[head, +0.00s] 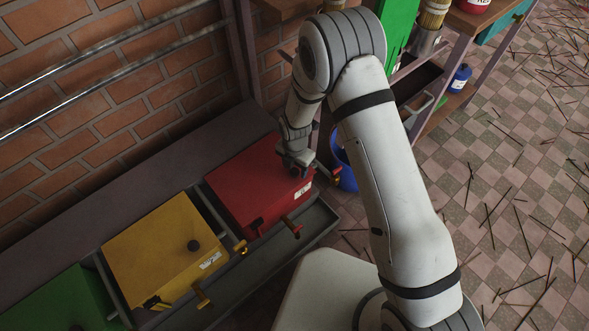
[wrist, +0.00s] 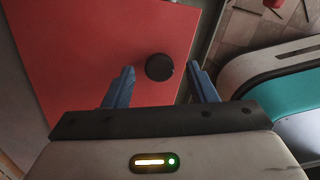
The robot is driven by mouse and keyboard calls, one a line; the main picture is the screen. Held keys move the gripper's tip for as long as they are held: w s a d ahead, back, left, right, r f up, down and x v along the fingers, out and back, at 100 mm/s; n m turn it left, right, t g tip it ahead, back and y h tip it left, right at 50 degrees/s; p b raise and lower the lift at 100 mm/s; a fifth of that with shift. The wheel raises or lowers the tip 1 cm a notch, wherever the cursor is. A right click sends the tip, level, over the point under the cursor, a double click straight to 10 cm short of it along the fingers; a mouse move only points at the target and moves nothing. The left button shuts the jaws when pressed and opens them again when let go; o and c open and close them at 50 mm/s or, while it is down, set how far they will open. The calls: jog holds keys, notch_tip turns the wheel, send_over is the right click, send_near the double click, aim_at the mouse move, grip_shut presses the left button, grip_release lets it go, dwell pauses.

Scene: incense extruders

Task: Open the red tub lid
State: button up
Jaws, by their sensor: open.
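The red tub (head: 240,190) stands at the right end of a row of tubs against the brick wall. Its flat red lid (wrist: 70,60) looks closed. A round black knob (wrist: 159,67) sits on the lid near one edge. My gripper (head: 297,168) is over the right part of the red lid in the head view, which hides the knob there. In the wrist view my gripper (wrist: 162,71) is open, with one blue finger on each side of the knob. The knob lies between the fingertips, with a gap on both sides. Contact cannot be told.
A yellow tub (head: 150,250) and a green tub (head: 60,300) stand to the left in the same dark trough. Brass taps (head: 241,247) stick out in front. A blue bucket (head: 345,172) and a shelf stand at right. Thin sticks litter the tiled floor (head: 500,200).

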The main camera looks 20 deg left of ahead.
jog(key=shift+f, duration=0.35)
jog(key=shift+c, duration=0.4)
grip_shut()
jog(key=shift+d, duration=0.1)
